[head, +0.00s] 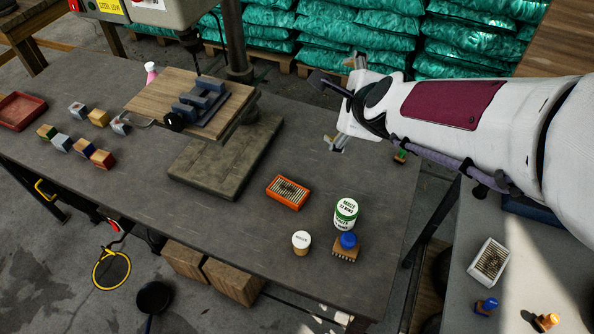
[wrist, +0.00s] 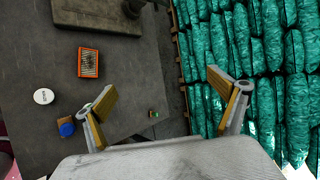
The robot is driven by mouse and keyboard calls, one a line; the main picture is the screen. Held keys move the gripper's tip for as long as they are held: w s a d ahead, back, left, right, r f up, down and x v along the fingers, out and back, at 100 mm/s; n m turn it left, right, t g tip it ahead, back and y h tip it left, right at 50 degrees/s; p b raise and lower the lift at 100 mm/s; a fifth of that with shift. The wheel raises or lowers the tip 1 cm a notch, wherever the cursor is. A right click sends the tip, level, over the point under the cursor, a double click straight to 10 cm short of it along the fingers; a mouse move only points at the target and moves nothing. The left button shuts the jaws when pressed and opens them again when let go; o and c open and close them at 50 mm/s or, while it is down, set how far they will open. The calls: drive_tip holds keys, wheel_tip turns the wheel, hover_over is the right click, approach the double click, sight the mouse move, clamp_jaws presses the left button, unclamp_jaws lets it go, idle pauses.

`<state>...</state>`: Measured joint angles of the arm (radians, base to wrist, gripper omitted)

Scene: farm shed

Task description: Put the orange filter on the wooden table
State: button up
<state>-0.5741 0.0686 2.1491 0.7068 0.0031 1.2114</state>
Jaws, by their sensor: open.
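The orange filter (head: 288,192), a small rectangular frame with pale pleats, lies flat on the dark grey bench (head: 235,225). It also shows in the wrist view (wrist: 88,62), left of my fingers. My gripper (head: 343,102) is open and empty, above the far right part of the bench, up and right of the filter. Its two spread fingers show in the wrist view (wrist: 163,86). A brown wooden surface (head: 560,38) shows at the top right, and a wooden table (head: 38,24) is partly visible at the top left. I cannot tell which one the task means.
A drill press with a wooden plate (head: 150,92) stands left of the filter. A green-white can (head: 346,213), a round-lidded jar (head: 301,242) and a blue-knobbed brush (head: 346,246) stand near it. Several blocks lie left. A pale-framed filter (head: 489,262) lies on the right-hand table.

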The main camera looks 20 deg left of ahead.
drive_tip(key=w+a+f+m+t+h, duration=0.1)
drive_tip(key=a+f+m+t+h, duration=0.15)
drive_tip(key=a+f+m, duration=1.15)
drive_tip(key=s+f+m+h, duration=0.1)
drive_tip(key=s+f+m, duration=0.1)
drive_tip(key=s+f, duration=0.2)
drive_tip(key=s+f+m+t+h, duration=0.1)
drive_tip(key=s+f+m+h, duration=0.1)
drive_tip(key=f, duration=0.7)
drive_tip(key=s+a+f+m+t+h, duration=0.1)
drive_tip(key=s+f+m+h, duration=0.1)
drive_tip(key=s+f+m, duration=0.2)
drive_tip(key=shift+s+f, duration=0.45)
drive_tip(key=shift+f, duration=0.2)
drive_tip(key=shift+s+f, duration=0.4)
drive_tip(key=shift+f, duration=0.25)
drive_tip(key=shift+s+d+f+m+h, duration=0.2)
drive_tip(key=shift+s+f+m+h, duration=0.05)
drive_tip(key=shift+s+m+h, duration=0.1)
drive_tip(key=shift+x, duration=1.35)
drive_tip(key=shift+w+d, duration=0.1)
